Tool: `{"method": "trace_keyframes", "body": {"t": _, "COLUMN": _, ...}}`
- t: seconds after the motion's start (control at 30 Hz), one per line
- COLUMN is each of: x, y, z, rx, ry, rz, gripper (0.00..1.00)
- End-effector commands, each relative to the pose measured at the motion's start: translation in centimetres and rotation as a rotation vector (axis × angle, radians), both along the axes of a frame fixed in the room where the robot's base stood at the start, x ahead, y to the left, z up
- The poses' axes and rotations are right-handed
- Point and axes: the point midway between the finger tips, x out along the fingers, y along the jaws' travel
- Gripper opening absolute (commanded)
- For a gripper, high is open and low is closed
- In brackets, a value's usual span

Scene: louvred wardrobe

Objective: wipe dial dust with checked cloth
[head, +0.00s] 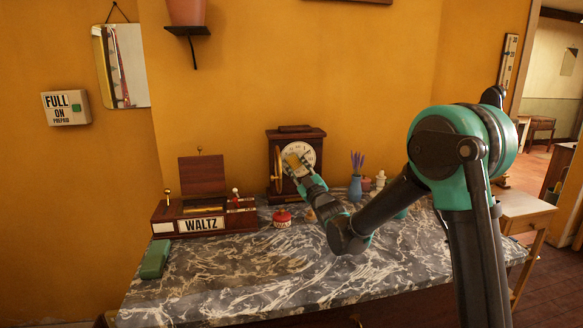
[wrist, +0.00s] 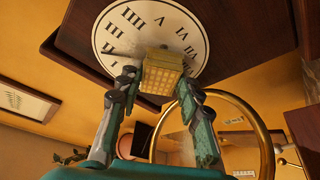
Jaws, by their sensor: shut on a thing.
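A dark wooden clock (head: 283,150) stands at the back of the marble top, its white dial (head: 308,151) facing me. In the wrist view the dial (wrist: 118,42) has black Roman numerals and looks upside down. A greyish smudge shows on it left of the cloth. My gripper (wrist: 157,88) is shut on a folded yellow checked cloth (wrist: 163,70), which covers part of the dial. In the head view my gripper (head: 305,178) holds the cloth (head: 294,161) in front of the dial. I cannot tell whether the cloth touches it. The clock's round brass bezel (wrist: 268,138) is swung open beside the gripper.
A wooden box labelled WALTZ (head: 201,224) stands left of the clock, a red tin (head: 282,218) in front of it. A blue vase (head: 355,188) and small jars are to the right. A green object (head: 155,259) lies front left. The marble top's (head: 250,290) front is clear.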

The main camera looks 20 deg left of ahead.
Motion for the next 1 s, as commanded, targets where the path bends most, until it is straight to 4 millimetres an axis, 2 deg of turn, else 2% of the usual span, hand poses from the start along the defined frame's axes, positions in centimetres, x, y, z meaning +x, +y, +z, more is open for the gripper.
{"method": "trace_keyframes", "body": {"t": 0.8, "x": 2.8, "y": -4.3, "z": 0.0, "rx": -0.001, "ry": -0.002, "rz": -0.001, "gripper": 0.12}}
{"method": "trace_keyframes", "body": {"t": 1.0, "x": 3.1, "y": -4.8, "z": 0.0, "rx": -0.001, "ry": -0.001, "rz": 0.0, "gripper": 0.12}}
